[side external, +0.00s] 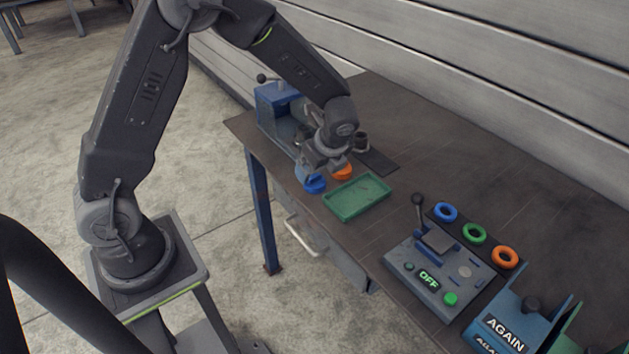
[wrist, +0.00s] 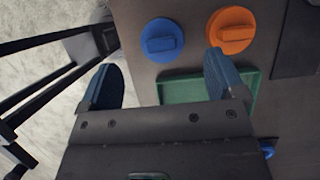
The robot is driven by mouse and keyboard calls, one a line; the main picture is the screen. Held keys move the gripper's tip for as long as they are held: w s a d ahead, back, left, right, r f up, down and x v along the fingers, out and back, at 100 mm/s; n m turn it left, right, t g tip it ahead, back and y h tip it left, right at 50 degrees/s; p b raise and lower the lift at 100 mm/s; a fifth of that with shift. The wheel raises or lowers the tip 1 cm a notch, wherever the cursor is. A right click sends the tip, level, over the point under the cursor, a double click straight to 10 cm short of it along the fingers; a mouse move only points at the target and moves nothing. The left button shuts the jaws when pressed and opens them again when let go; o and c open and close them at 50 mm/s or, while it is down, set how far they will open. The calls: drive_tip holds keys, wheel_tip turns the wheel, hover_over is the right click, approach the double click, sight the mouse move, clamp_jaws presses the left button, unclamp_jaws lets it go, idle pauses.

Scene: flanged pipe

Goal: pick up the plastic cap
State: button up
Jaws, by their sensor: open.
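Two round plastic caps with raised grips lie on the dark bench, a blue cap (wrist: 163,40) and an orange cap (wrist: 231,30) to its right in the wrist view. In the side view the blue cap (side external: 314,185) is by the front edge and the orange cap (side external: 342,173) is just behind it. My gripper (wrist: 162,72) is open and empty, its two blue fingers set wide apart. In the wrist view the blue cap lies beyond the gap between the fingertips, and the right fingertip is close to the orange cap. In the side view my gripper (side external: 318,165) hangs over the caps and partly hides them.
A green tray (side external: 335,212) lies right beside the caps. A blue vise-like fixture (side external: 270,98) stands behind my gripper, and a dark mat (side external: 378,162) lies beyond. A control box (side external: 400,262) and blue, green and orange rings (side external: 505,257) are farther right.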

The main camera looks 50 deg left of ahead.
sight(315, 176)
drive_tip(key=x, duration=0.5)
drive_tip(key=shift+f, duration=0.1)
drive_tip(key=c, duration=0.9)
